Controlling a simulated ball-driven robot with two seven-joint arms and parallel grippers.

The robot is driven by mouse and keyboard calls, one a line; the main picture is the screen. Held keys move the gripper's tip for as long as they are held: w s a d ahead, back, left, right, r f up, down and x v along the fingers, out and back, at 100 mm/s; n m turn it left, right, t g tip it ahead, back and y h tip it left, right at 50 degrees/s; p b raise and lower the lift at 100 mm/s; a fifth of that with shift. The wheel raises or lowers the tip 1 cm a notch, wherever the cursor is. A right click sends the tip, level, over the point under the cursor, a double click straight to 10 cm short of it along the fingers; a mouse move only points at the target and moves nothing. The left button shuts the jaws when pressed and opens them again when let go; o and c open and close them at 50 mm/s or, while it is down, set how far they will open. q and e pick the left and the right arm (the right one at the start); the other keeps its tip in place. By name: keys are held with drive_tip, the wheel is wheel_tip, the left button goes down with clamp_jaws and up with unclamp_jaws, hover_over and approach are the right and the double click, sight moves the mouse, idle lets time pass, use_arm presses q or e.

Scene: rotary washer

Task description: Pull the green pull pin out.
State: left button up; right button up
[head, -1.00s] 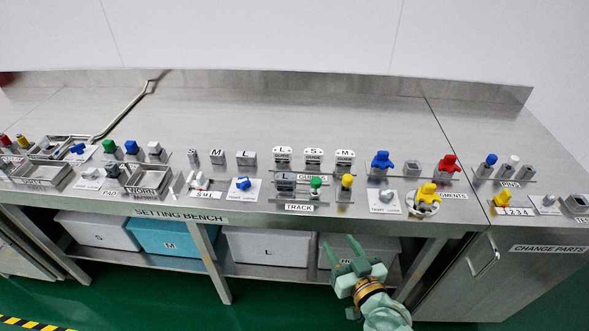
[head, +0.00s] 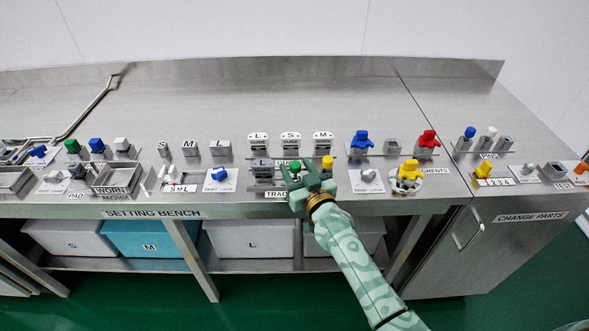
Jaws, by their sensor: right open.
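The green pull pin (head: 295,166) stands on the track fixture at the middle of the bench's front, in the head view. Only its green top shows; its lower part is hidden behind my right gripper. My right gripper (head: 299,171) is open, with its fingers reaching to either side of the green top. I cannot tell whether they touch it. My left gripper is not in view.
A yellow knob (head: 327,162) stands close to the right of my gripper. White guide blocks (head: 290,141) stand behind. The bench top (head: 250,100) further back is clear.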

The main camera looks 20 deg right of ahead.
sight(295, 164)
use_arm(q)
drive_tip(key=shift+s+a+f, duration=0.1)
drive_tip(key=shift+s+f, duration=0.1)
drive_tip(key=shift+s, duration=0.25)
use_arm(e)
drive_tip(key=shift+w+a, duration=0.1)
drive_tip(key=shift+w, duration=0.55)
